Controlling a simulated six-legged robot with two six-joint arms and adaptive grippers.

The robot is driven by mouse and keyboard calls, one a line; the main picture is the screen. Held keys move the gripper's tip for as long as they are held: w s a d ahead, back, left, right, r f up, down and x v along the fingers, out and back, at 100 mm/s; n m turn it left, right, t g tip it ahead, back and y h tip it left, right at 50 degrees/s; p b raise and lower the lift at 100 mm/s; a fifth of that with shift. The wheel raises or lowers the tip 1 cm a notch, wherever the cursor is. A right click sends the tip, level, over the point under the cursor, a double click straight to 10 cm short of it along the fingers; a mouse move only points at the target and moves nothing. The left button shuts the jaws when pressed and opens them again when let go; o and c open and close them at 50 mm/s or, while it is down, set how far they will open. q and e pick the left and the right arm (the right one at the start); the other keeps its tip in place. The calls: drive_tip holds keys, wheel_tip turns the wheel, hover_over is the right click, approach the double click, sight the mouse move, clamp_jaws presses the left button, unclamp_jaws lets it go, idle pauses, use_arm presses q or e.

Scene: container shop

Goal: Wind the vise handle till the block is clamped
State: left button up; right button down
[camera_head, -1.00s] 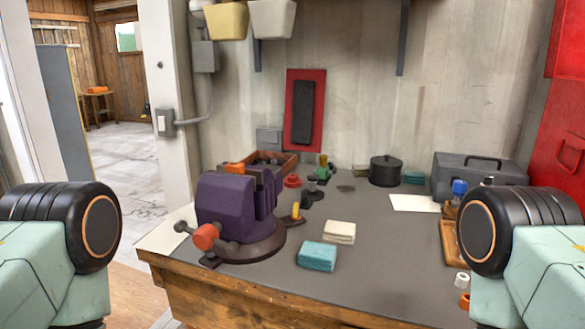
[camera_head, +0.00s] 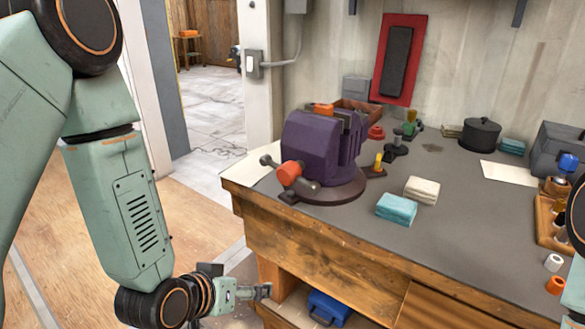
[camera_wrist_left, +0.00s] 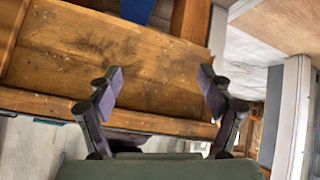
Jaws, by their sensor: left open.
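The purple vise (camera_head: 312,146) stands on its round base at the left end of the workbench. Its handle (camera_head: 269,161) is a dark bar with rounded ends, passing by the orange hub (camera_head: 289,173) at the front of the vise. An orange piece, perhaps the block (camera_head: 322,107), shows at the top by the jaws; I cannot tell whether it is gripped. My left gripper (camera_head: 262,291) is low in front of the bench, below and apart from the handle. In the left wrist view my left gripper (camera_wrist_left: 158,82) is open and empty, facing the wooden bench side. My right gripper is out of view.
The workbench (camera_head: 450,215) has a wooden front edge. Teal (camera_head: 396,208) and cream (camera_head: 422,189) cloths lie right of the vise. A black pot (camera_head: 480,135) and grey toolbox (camera_head: 560,148) stand farther right. A blue case (camera_head: 326,308) sits on the shelf below. Floor is free at left.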

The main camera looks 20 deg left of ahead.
use_arm(q)
drive_tip(key=w+d+r+t+h, duration=0.15)
drive_tip(key=w+r+t, duration=0.4)
drive_tip(key=r, duration=0.65)
drive_tip(key=m+t+h, duration=0.1)
drive_tip(key=t+h, duration=0.1)
approach(282, 176)
drive_tip(key=x, duration=0.4)
drive_tip(key=shift+f, duration=0.25)
drive_tip(key=shift+t, duration=0.25)
drive_tip(key=shift+x, duration=3.8)
drive_tip(key=c, duration=1)
drive_tip(key=shift+m+b, duration=0.4)
drive_tip(key=shift+m, duration=2.1)
